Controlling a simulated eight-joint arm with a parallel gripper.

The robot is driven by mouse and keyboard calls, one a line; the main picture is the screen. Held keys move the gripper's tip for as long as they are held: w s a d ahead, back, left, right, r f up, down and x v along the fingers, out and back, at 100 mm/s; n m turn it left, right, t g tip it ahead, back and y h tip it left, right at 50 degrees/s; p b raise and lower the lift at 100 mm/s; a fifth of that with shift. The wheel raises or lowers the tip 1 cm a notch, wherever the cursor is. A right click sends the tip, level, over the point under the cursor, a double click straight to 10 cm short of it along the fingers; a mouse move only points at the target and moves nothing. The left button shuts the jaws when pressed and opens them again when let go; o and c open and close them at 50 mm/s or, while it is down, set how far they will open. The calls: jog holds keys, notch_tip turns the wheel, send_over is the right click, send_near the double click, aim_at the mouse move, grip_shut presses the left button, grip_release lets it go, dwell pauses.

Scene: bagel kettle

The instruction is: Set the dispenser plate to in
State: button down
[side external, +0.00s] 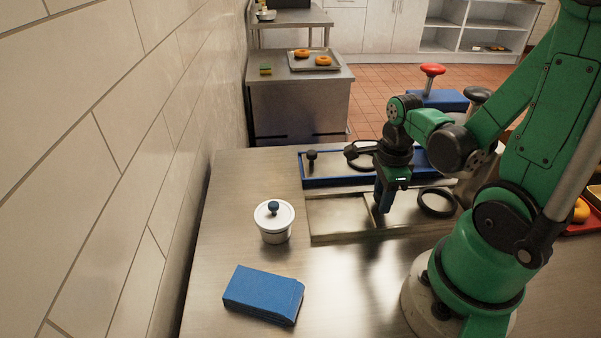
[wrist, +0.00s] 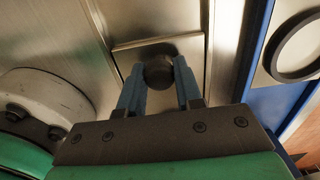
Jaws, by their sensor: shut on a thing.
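The dispenser plate, a flat metal slide, shows in the wrist view (wrist: 125,59) with a dark round knob (wrist: 158,72) on it. My gripper (wrist: 160,84) has its two blue fingers closed around this knob. In the side external view my gripper (side external: 384,208) points down into the metal track (side external: 335,232), near its middle. The fingers hide the knob there. A black ring (side external: 437,216) lies just right of my gripper, at the track's right part.
A blue-edged track (side external: 340,183) with a small black knob (side external: 311,158) lies behind. A white lidded pot (side external: 275,230) and a blue block (side external: 262,295) stand on the left of the steel table. A red-topped handle (side external: 432,70) rises at the back. A tiled wall bounds the left.

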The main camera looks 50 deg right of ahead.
jog(key=shift+s+d, duration=0.1)
jog(key=c, duration=0.6)
grip_release()
jog(key=shift+r, duration=2.8)
jog(key=shift+w+n, duration=0.2)
jog(key=shift+n, duration=0.2)
jog(key=w+a+r+n+t, duration=0.2)
jog(key=w+a+n, duration=0.1)
jog(key=n, duration=0.5)
jog(key=w+a+r+n+t, duration=0.2)
jog(key=a+n, duration=0.1)
jog(key=n, duration=0.6)
jog(key=w+a+r+n+t, duration=0.2)
jog(key=w+a+n+t, duration=0.1)
jog(key=n, duration=0.6)
jog(key=shift+w+a, duration=0.3)
jog(key=shift+w, duration=0.05)
